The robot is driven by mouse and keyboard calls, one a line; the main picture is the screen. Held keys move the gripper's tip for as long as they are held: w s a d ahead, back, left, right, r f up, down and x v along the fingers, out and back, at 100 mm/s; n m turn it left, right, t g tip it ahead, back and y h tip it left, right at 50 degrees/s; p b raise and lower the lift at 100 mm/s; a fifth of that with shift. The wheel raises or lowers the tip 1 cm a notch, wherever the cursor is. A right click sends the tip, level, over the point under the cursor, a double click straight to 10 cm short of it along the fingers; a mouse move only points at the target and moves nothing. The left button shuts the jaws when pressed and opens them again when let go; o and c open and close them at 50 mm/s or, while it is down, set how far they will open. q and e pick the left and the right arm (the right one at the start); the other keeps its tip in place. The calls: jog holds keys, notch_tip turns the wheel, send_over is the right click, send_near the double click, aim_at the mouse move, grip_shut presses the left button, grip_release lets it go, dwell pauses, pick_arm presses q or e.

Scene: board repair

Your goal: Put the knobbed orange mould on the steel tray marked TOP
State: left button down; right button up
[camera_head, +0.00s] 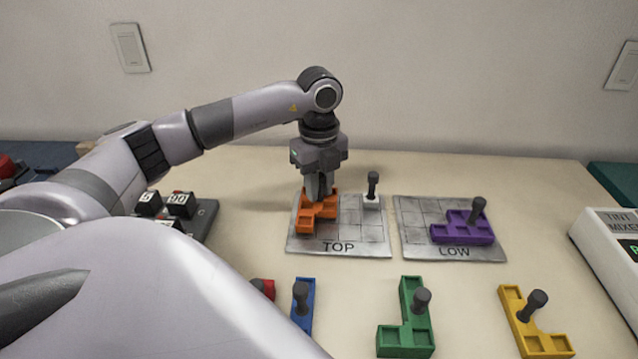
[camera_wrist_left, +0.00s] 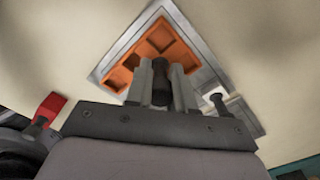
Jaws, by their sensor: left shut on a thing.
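The orange mould (camera_head: 310,222) is at the left side of the steel tray marked TOP (camera_head: 375,248). It appears to rest on the tray; any small gap beneath cannot be told. My left gripper (camera_head: 320,192) points down and is shut on the mould's dark knob. The mould also shows in the left wrist view (camera_wrist_left: 158,50), with the knob (camera_wrist_left: 160,88) between the fingers and the tray's rim (camera_wrist_left: 185,12) around it. A small white knobbed piece (camera_head: 372,200) stands at the tray's back right. My right gripper is not in view.
The steel tray marked LOW (camera_head: 420,235) holds a purple knobbed mould (camera_head: 462,230). Blue (camera_head: 302,310), green (camera_head: 408,325) and yellow (camera_head: 530,325) moulds lie in front. A dark block with number tiles (camera_head: 180,203) stands left, and a tint mixer (camera_head: 610,245) right.

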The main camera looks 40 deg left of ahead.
pick_arm(q)
jog(key=shift+f+b, duration=0.3)
jog(key=shift+f, duration=0.2)
dwell(0.3)
jog(key=c, duration=0.9)
grip_release()
jog(key=shift+r, duration=0.1)
notch_tip(320, 180, up, 7)
jog(key=shift+r+p, duration=0.1)
jog(key=shift+p, duration=0.4)
